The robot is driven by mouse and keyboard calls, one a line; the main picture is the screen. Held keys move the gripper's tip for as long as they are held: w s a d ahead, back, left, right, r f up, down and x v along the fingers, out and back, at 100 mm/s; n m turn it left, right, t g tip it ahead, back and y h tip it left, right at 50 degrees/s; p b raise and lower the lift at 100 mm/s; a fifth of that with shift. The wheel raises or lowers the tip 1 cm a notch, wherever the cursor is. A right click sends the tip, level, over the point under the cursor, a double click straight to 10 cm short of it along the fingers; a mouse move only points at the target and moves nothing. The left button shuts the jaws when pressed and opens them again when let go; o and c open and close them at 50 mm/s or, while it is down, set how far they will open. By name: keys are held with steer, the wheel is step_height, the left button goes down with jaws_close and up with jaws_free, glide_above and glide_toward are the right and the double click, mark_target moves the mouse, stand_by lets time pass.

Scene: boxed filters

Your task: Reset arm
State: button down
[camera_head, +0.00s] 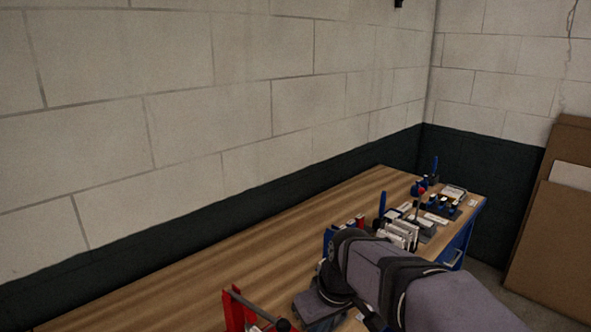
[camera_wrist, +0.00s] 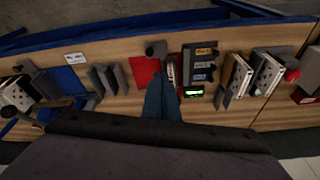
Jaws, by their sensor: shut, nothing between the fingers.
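My gripper (camera_wrist: 161,98) shows in the wrist view as two blue fingers closed together, with nothing seen between them. It points at the wooden workbench (camera_wrist: 125,65), beside a red panel (camera_wrist: 145,72) and a row of small dark labelled parts (camera_wrist: 201,65). How far the fingertips are above the bench is hard to tell. In the head view my grey arm reaches over the bench from the lower right, and I cannot make out the fingers there.
The bench (camera_head: 190,275) runs along a block wall (camera_head: 200,110). White and blue holders (camera_head: 400,228) crowd its far right end. A red part (camera_head: 236,310) stands at the front. The bench's left side is bare. Brown boards (camera_head: 550,240) lean at right.

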steer(key=s+d+f+m+g+h, duration=0.1)
steer(key=s+d+f+m, duration=0.2)
steer(key=s+d+f, duration=0.2)
steer(key=s+d+f+m+g+h, duration=0.1)
steer(key=s+d+f+m, duration=0.2)
steer(key=s+d+f, duration=0.3)
steer(key=s+f, duration=0.1)
steer(key=s, duration=0.4)
steer(key=shift+s+f+g, duration=0.2)
steer(key=shift+s+g, duration=0.1)
steer(key=shift+s, duration=0.1)
